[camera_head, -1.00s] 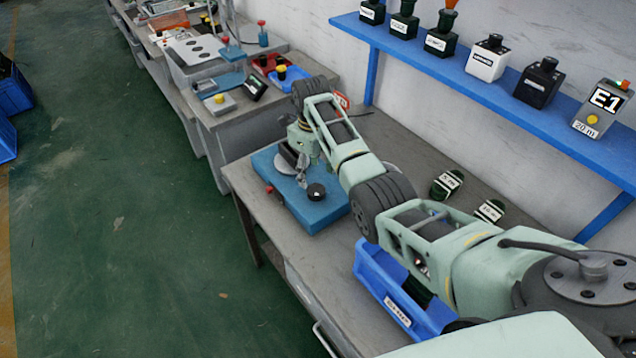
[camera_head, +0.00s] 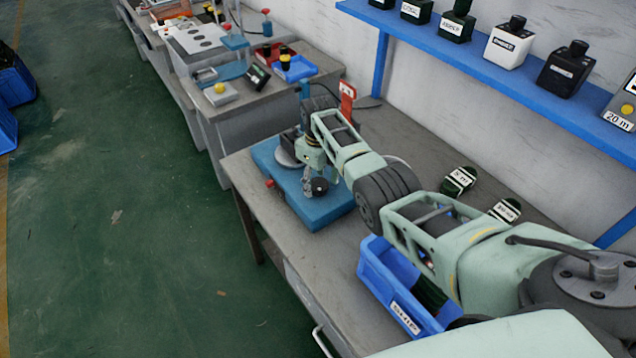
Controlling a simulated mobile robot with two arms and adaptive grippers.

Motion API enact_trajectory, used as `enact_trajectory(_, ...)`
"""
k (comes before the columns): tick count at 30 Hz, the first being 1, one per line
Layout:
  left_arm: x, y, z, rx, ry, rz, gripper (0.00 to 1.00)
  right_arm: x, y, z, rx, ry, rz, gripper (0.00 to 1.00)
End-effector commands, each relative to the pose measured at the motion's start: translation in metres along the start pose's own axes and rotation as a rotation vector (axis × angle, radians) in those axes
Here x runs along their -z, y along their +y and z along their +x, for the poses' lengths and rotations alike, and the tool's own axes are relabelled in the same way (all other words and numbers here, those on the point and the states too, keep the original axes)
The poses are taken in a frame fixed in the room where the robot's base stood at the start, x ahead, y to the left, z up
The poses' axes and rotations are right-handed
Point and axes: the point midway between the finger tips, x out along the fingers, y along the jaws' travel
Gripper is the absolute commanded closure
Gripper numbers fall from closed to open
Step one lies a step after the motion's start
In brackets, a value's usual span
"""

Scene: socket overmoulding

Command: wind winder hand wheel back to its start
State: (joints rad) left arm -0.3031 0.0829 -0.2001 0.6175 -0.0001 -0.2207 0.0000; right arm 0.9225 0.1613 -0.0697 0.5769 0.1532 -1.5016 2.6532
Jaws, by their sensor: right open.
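The winder has a blue base (camera_head: 326,217) on the grey bench. A red knob (camera_head: 270,183) sits at its left edge and a grey round part (camera_head: 284,158) at its back. A dark round knob (camera_head: 319,185), which looks like part of the hand wheel, is near the middle of the base. My right gripper (camera_head: 309,187) points down over the base, open, its fingers close beside the dark knob. I cannot tell whether they touch it. My right arm hides part of the winder behind it. My left gripper is out of view.
A blue bin (camera_head: 376,279) stands on the bench below my right arm. Two dark labelled items (camera_head: 459,181) lie near the wall. A blue shelf (camera_head: 480,75) with several labelled devices runs along the wall. A red upright part (camera_head: 347,103) stands behind the winder.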

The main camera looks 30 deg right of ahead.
Motion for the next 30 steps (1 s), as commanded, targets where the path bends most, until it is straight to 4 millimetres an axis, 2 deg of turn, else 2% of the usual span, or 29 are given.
enact_trajectory(4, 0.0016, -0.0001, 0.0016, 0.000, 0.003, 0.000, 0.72, 0.0002, 0.0003, 0.0084, 0.000, 0.001, -0.001, 0.41)
enact_trajectory(12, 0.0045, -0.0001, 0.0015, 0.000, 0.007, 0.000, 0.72, -0.0001, 0.0003, 0.0090, 0.000, 0.000, -0.001, 0.42)
enact_trajectory(26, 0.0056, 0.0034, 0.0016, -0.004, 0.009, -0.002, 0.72, -0.0001, 0.0010, 0.0091, -0.001, 0.000, -0.001, 0.83)
enact_trajectory(30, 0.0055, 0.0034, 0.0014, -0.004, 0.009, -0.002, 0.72, -0.0001, 0.0014, 0.0091, -0.002, 0.000, -0.004, 0.84)
